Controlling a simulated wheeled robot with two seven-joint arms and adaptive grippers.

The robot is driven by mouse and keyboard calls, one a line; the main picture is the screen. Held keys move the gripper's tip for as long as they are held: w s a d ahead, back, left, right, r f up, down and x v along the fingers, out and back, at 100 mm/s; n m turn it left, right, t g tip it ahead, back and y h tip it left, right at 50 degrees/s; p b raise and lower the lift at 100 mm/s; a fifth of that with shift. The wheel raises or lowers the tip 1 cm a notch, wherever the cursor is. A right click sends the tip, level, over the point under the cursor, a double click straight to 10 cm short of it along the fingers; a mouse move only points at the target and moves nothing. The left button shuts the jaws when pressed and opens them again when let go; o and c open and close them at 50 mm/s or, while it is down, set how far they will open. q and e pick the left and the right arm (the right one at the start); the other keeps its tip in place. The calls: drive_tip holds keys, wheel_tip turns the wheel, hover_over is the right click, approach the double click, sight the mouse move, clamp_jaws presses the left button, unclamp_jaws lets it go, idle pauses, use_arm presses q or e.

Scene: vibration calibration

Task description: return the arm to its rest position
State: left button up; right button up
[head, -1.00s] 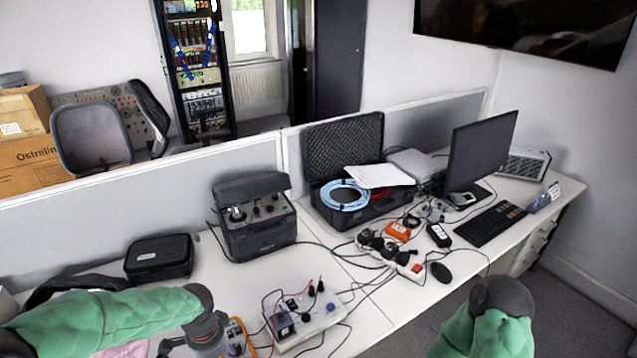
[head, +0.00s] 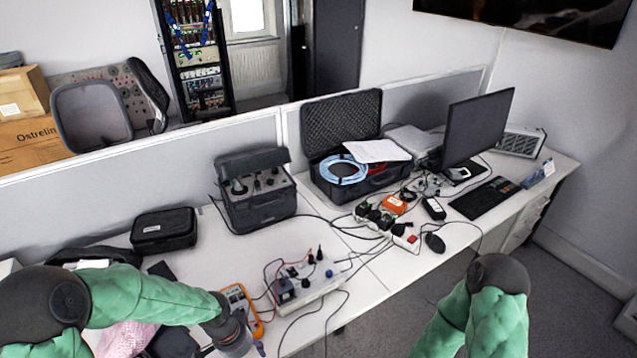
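My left arm, in a green sleeve, comes in from the left over the near desk. Its dark wrist is beside the orange multimeter (head: 241,305), and the gripper fingers are not clearly visible at the bottom edge. My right arm, also green-sleeved, stands at the bottom right in front of the desk, over the floor. Its gripper is out of the frame. A white test box (head: 303,285) with cables and knobs lies right of the multimeter.
A black calibrator case (head: 262,210) stands open at the partition. An open foam-lined case (head: 340,120) holds a blue cable coil (head: 341,170). A power strip (head: 385,228), mouse (head: 434,242), keyboard (head: 485,198) and monitor (head: 478,128) are to the right. A closed black pouch (head: 163,230) sits left.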

use_arm(q)
drive_tip(key=s+d+f+n+h, duration=0.1)
drive_tip(key=s+d+f+n, duration=0.3)
drive_tip(key=f, duration=0.4)
drive_tip(key=s+d+f+n, duration=0.4)
drive_tip(key=s+f+n, duration=0.1)
drive_tip(key=s+f, duration=0.1)
drive_tip(key=shift+s+f+n+t+h, duration=0.3)
drive_tip(key=shift+f+h, duration=0.1)
drive_tip(key=shift+f, duration=0.5)
drive_tip(key=shift+w+d, duration=0.1)
drive_tip(key=shift+d, duration=0.05)
